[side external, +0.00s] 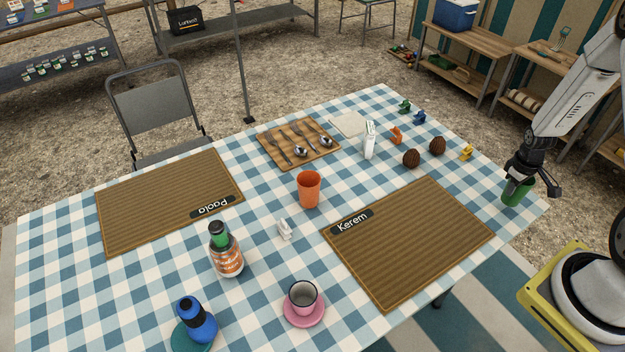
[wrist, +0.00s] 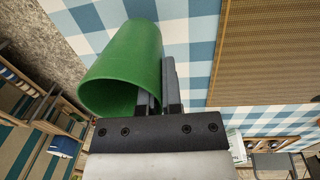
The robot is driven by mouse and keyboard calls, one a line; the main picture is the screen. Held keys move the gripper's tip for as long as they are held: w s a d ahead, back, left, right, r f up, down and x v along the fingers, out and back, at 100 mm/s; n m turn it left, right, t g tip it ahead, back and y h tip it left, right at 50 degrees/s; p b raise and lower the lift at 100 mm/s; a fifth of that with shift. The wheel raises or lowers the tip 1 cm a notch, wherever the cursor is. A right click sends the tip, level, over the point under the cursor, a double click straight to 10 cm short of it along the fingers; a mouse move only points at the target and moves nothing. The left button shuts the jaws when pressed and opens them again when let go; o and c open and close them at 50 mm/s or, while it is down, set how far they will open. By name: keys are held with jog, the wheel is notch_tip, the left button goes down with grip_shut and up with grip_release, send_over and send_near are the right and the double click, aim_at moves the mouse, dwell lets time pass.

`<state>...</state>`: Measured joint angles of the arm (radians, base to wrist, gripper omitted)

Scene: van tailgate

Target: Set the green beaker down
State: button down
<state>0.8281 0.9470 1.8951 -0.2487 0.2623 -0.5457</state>
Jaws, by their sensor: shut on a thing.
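The green beaker (side external: 516,193) is at the right corner of the checked table (side external: 385,98). My gripper (side external: 517,178) is above it and shut on its wall. In the wrist view the green beaker (wrist: 118,62) fills the upper left with its open mouth towards the camera, and the fingers of my gripper (wrist: 163,88) pinch its side at the rim. In the side view it looks nearly upright. I cannot tell whether its base touches the cloth.
The "Kerem" placemat (side external: 408,240) lies left of the beaker. A yellow figure (side external: 466,153), brown balls (side external: 437,146) and an orange cup (side external: 309,189) stand farther left. Bare cloth lies between the beaker and the placemat. The table's edge is close beside the beaker.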

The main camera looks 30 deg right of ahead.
aim_at(504, 202)
jog(key=shift+w+d+f, duration=0.1)
jog(key=shift+w+f, duration=0.05)
jog(key=shift+f, duration=1.5)
jog(key=shift+f, duration=0.15)
jog(key=c, duration=0.8)
grip_release()
notch_tip(504, 202, up, 12)
jog(key=a, duration=0.1)
jog(key=shift+w, duration=0.1)
